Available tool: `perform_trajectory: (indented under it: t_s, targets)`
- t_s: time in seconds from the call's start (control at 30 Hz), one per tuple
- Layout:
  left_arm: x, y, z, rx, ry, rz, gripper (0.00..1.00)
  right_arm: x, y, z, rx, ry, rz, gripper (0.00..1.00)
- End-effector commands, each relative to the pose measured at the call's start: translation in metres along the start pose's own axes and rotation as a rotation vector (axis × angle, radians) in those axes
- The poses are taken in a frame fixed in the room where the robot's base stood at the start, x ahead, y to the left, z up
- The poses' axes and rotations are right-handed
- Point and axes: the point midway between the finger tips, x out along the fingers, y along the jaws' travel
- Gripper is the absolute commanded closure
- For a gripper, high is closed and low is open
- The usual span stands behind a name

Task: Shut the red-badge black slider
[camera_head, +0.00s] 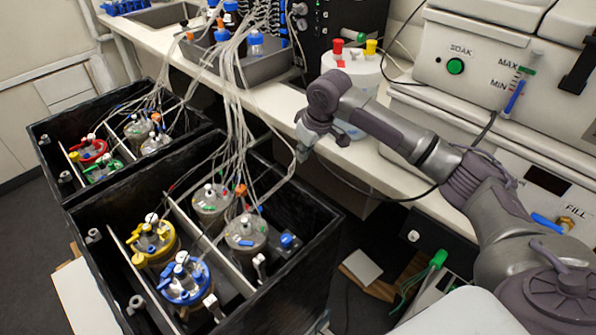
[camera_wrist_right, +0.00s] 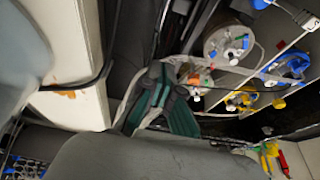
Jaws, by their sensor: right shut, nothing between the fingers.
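Two open black boxes on the floor side hold vessels: the near box (camera_head: 322,235) and the far box (camera_head: 45,150). I cannot make out a red badge on either, so I cannot tell which is the red-badge black slider. My right gripper (camera_head: 303,152) is shut and empty, fingers pointing down beside the bench edge, above and beyond the near box's back right corner. In the right wrist view its dark green finger pads (camera_wrist_right: 160,105) show near the tubing, with the vessels beyond. My left gripper is not in view.
Yellow-topped (camera_head: 152,240) and blue-topped (camera_head: 186,279) vessels stand in the near box. Clear tubes (camera_head: 238,130) hang from the bench (camera_head: 275,102) into both boxes, close to my right gripper. A white container (camera_head: 352,68) and a large white machine (camera_head: 470,50) stand on the right.

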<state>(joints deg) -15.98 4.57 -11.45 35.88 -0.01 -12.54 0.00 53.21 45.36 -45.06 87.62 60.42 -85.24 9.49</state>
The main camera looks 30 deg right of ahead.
Motion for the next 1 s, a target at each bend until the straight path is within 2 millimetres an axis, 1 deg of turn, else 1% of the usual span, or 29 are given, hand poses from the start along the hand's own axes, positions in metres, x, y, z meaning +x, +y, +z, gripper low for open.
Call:
perform_trajectory:
  t_s: [0.1, 0.17, 0.23, 0.33, 0.43, 0.57, 0.6, 0.77, 0.87, 1.0]
  targets:
    - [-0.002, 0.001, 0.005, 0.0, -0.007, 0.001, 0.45, 0.013, -0.001, 0.0, 0.0, -0.003, -0.001, 1.0]
    - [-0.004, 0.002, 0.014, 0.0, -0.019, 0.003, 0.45, 0.024, -0.001, 0.0, -0.001, -0.004, -0.001, 1.0]
    - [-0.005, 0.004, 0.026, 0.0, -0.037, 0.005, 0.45, 0.038, -0.001, 0.0, 0.0, -0.004, -0.002, 1.0]
    - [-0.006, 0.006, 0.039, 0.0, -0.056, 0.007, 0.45, 0.059, -0.002, 0.0, 0.0, -0.004, -0.002, 1.0]
    - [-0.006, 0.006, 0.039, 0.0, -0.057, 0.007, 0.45, 0.078, -0.001, 0.0, -0.001, -0.003, 0.0, 1.0]
    - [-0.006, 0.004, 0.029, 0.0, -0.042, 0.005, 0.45, 0.099, -0.001, 0.0, -0.002, -0.003, 0.0, 1.0]
    - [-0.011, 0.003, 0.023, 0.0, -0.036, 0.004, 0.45, 0.092, 0.001, 0.007, -0.003, -0.001, 0.003, 1.0]
    - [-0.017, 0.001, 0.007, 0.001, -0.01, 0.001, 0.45, 0.085, 0.001, 0.027, -0.003, -0.002, 0.003, 1.0]
    - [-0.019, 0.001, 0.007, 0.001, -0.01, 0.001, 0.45, 0.083, 0.0, 0.034, -0.004, -0.001, 0.002, 1.0]
    - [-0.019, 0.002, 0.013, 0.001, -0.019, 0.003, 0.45, 0.083, -0.001, 0.038, -0.004, 0.0, 0.0, 1.0]
